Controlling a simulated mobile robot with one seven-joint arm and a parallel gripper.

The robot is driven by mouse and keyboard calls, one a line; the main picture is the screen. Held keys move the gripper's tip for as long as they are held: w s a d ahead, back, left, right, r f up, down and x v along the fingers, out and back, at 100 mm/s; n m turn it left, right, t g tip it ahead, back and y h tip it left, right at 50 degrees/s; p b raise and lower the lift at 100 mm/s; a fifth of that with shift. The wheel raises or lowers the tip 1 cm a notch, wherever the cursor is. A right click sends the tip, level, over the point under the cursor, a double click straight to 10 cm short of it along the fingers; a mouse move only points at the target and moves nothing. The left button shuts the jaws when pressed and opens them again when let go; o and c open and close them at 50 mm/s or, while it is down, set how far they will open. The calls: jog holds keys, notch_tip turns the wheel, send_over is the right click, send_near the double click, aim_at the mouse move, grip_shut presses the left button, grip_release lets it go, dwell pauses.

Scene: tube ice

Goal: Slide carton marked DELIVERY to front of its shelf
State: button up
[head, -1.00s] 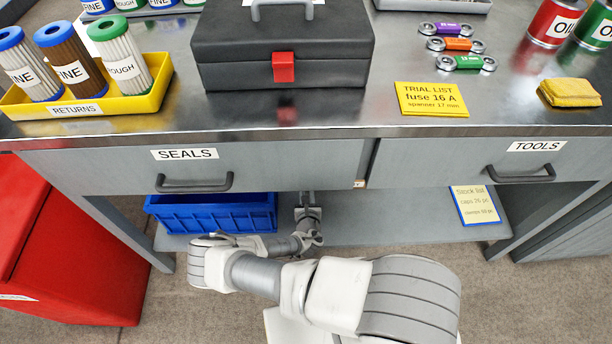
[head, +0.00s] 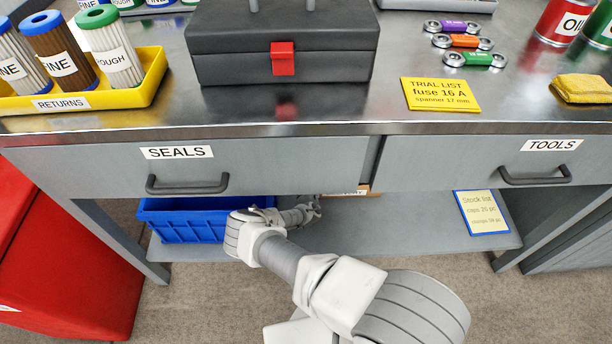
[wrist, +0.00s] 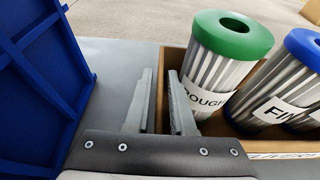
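The brown carton (head: 374,193) stands on the lower shelf (head: 400,222) under the drawers. Only a strip of its front with part of a white label shows in the head view; the drawers hide the rest. In the wrist view the carton (wrist: 173,58) holds a green-topped ROUGH filter (wrist: 228,60) and blue-topped FINE filters (wrist: 285,85). Its label is cut off and cannot be read. My gripper (wrist: 160,85) is at the carton's left wall, its fingers apart, seemingly one on each side of the wall. I see no clear grip. In the head view my gripper (head: 312,205) is partly hidden.
A blue crate (head: 195,226) stands left of the carton and also shows close by in the wrist view (wrist: 45,90). The SEALS drawer (head: 190,170) and TOOLS drawer (head: 530,160) overhang the shelf. A stock list card (head: 481,212) lies right; shelf between is clear.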

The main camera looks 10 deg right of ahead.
jog(key=shift+c, duration=0.2)
grip_shut()
dwell(1.3)
